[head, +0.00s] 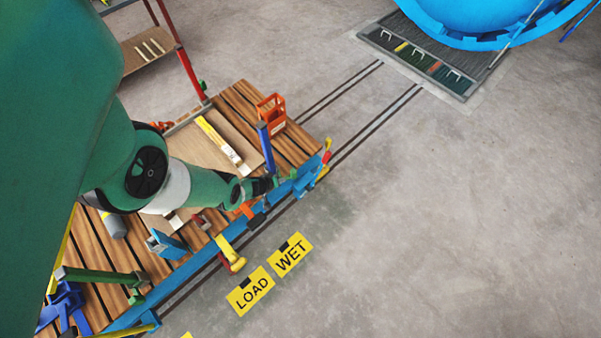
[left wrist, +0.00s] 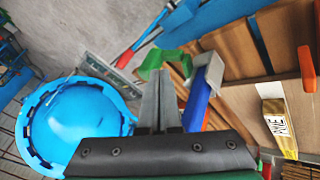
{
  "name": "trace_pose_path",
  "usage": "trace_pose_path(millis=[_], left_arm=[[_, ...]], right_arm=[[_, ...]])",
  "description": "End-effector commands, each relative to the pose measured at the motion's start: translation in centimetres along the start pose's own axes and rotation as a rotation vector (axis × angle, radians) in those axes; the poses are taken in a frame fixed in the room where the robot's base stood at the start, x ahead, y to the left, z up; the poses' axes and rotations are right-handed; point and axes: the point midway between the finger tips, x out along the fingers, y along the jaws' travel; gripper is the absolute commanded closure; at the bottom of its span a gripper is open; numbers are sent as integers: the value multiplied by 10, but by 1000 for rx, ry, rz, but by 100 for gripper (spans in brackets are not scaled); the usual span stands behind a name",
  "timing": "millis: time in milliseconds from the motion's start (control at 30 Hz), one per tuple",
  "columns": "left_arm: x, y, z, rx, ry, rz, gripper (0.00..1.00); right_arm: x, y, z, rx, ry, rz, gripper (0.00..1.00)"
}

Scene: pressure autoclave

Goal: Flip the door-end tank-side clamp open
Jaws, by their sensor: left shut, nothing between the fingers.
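The slatted trolley has a blue side rail (head: 196,262). At its end nearer the blue tank, a blue upright post (head: 267,148) stands by the rail; I take it for part of the door-end clamp. In the left wrist view a blue bar with a grey end (left wrist: 203,88) and a green bracket (left wrist: 168,62) lie close to the fingertips. My left gripper (head: 272,182) is shut and empty beside the rail, just below the post. Its fingers (left wrist: 159,92) point at the green bracket; I cannot tell whether they touch. My right gripper is not in view.
The big blue tank (head: 490,15) stands at the upper right, past a floor grate (head: 425,55) and rails. A red and yellow clamp (head: 230,252) sticks out from the trolley side. An orange holder (head: 272,110) stands on the deck. The floor on the right is clear.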

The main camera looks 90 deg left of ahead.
Motion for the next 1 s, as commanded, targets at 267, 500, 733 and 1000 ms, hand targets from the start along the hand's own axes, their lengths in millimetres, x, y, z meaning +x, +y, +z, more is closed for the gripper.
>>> trace_pose_path(millis=[267,500,733,1000], left_arm=[[-26,10,0,10,-6,5,100],[-25,9,1,11,-7,5,100],[-25,9,1,11,-7,5,100],[-24,45,3,98,-32,60,100]], right_arm=[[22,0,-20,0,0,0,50],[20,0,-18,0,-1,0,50],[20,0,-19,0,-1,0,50],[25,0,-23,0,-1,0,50]])
